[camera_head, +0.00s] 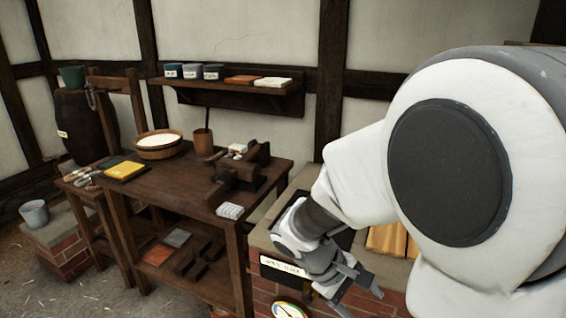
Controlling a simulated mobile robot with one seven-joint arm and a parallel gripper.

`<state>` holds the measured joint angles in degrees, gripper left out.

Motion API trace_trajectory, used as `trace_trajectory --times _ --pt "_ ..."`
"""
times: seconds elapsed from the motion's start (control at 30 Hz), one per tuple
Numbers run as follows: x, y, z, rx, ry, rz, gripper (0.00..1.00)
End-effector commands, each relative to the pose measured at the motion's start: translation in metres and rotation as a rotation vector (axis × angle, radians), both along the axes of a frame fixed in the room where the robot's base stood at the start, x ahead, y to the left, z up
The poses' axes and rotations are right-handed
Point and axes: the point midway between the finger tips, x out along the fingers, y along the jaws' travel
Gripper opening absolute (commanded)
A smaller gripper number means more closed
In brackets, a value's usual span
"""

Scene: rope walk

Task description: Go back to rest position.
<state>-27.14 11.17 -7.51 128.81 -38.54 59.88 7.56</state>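My arm fills the right side of the head view, its large white joint close to the camera. My gripper (361,298) is at the lower middle, pointing down and to the right. Its two grey fingers stand apart with nothing visible between them. It hangs over the front of a brick block (262,236) beside the wooden table (180,200). I cannot tell its exact height above the block. My arm hides part of the block and what lies behind it.
The table holds a round wooden tub (158,149), a yellow item (124,170), a dark wooden device (238,166) and a small pale block (230,211). A wall shelf (225,88) carries several containers. A dark barrel (85,125) stands left. A bucket (34,214) sits on bricks. Floor at lower left is clear.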

Motion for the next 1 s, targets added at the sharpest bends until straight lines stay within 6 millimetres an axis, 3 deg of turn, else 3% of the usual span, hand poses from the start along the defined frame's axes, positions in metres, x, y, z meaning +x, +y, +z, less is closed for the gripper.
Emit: trace_trajectory --times 0.1,0.6,0.8,1.0 --pt "-0.016 -0.004 0.028 0.123 -0.075 -0.094 0.75" --pt "-0.077 0.002 0.125 0.578 -0.445 -0.392 0.75" --pt "-0.094 0.009 0.153 0.704 -0.59 -0.454 0.75" --pt "-0.101 0.013 0.164 0.759 -0.656 -0.476 0.75"
